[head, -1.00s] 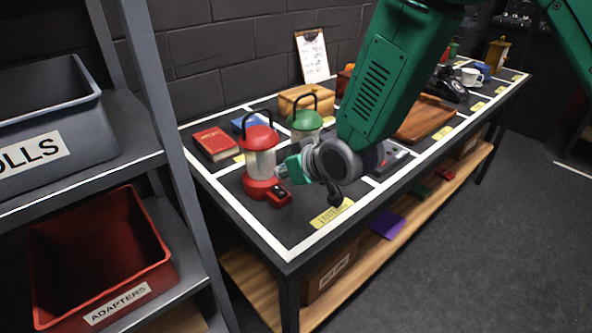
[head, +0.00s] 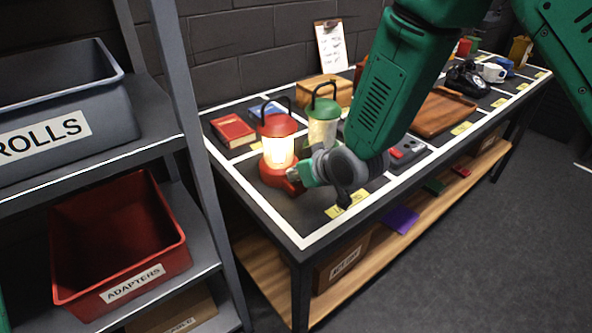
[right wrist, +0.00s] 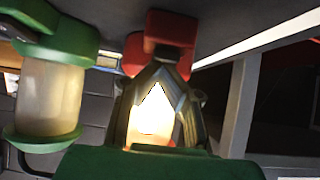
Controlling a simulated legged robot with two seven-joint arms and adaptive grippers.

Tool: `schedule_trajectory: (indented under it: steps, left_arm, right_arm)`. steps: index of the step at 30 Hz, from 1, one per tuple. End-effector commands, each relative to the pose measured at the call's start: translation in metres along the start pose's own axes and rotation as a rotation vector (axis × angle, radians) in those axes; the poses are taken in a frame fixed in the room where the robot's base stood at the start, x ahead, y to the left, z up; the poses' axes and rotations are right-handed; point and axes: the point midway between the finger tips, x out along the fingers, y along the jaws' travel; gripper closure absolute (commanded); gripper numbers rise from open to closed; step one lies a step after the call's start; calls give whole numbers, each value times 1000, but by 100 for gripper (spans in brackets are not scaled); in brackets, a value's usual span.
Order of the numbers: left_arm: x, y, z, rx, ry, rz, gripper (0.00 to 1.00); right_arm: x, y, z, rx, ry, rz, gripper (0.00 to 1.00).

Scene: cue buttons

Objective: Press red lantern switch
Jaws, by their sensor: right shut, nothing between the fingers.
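The red lantern (head: 278,145) stands upright on the table's near left part, its glass glowing bright. Its red switch box at the base is mostly covered by my right gripper (head: 297,178) in the head view. In the right wrist view the red switch box (right wrist: 170,42) shows just beyond the fingers. My right gripper (right wrist: 155,105) is shut and empty, with its tips at the switch. I cannot tell if they touch it. The lit glass (right wrist: 150,125) shows between and behind the fingers. My left gripper is not in view.
A green lantern (head: 323,125) stands close beside the red one; it is also in the right wrist view (right wrist: 52,95). A red book (head: 233,130) lies behind to the left. A grey device (head: 405,153) and wooden tray (head: 440,112) lie to the right. A shelf with bins stands left.

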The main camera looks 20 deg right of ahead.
Motion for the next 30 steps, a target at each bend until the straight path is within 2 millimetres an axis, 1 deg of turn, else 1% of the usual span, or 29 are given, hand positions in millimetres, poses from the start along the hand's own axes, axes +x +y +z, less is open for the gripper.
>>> schedule_trajectory:
  steps: [5, 15, 23, 26, 30]
  left_arm:
    - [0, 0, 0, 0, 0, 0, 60]
    - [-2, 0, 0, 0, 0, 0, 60]
    - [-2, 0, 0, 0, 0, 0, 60]
    - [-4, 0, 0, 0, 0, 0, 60]
    - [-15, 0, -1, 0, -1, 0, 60]
  right_arm:
    - [-1, -1, 3, 0, -2, -1, 100]
    - [-11, -1, 14, 1, -6, -1, 100]
    - [-11, 0, 16, 1, -10, -1, 100]
    - [-12, 0, 14, 1, -11, -1, 100]
    - [-17, 0, 2, 1, -9, -1, 100]
